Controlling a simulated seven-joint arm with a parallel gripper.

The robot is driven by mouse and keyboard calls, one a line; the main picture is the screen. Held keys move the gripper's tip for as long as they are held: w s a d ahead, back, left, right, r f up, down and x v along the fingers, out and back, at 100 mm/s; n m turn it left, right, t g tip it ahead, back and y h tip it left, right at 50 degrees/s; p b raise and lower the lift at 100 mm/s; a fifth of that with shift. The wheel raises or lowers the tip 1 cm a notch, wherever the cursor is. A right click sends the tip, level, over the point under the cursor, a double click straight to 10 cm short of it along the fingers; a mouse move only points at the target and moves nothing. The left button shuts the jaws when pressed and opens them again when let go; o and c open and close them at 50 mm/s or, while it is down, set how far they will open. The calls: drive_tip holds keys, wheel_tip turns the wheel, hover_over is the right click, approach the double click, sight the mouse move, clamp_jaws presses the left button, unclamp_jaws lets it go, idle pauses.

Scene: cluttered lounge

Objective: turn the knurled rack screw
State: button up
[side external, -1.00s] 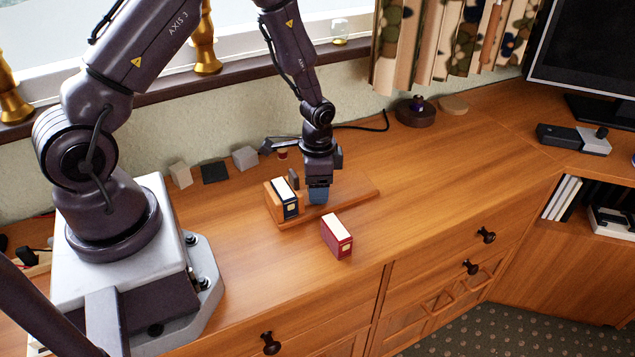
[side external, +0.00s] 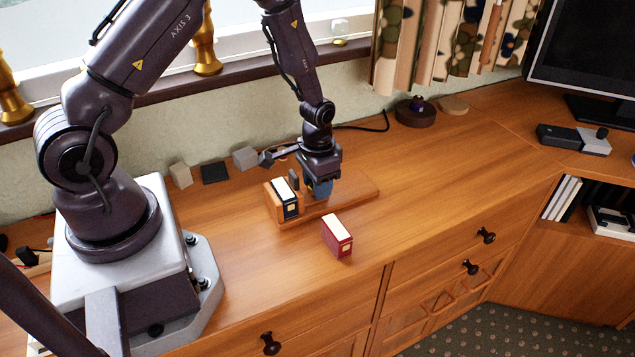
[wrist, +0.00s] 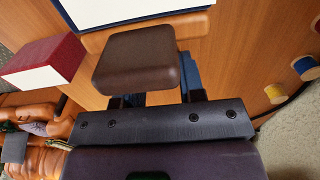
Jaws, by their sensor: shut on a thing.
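The wooden rack (side external: 358,190) lies on the cabinet top, with a raised end at its left. A navy book (side external: 285,197) stands in it; its white page edges (wrist: 130,10) show at the top of the wrist view. A dark, round-cornered plate (side external: 294,179) stands between the book and my gripper. It appears brown and large in the wrist view (wrist: 138,60). My gripper (side external: 320,189), with blue fingers, points down over the rack just right of the plate. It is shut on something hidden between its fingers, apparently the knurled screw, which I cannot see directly.
A red book (side external: 337,235) stands on the cabinet in front of the rack, also visible in the wrist view (wrist: 45,62). Small blocks (side external: 215,172) line the wall behind. Spools (wrist: 305,68) lie at the wrist view's right. The cabinet top right of the rack is clear.

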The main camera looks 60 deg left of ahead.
drive_tip(key=o, duration=0.9)
drive_tip(key=shift+o, duration=0.2)
drive_tip(key=shift+r, duration=0.1)
wheel_tip(320, 180, up, 13)
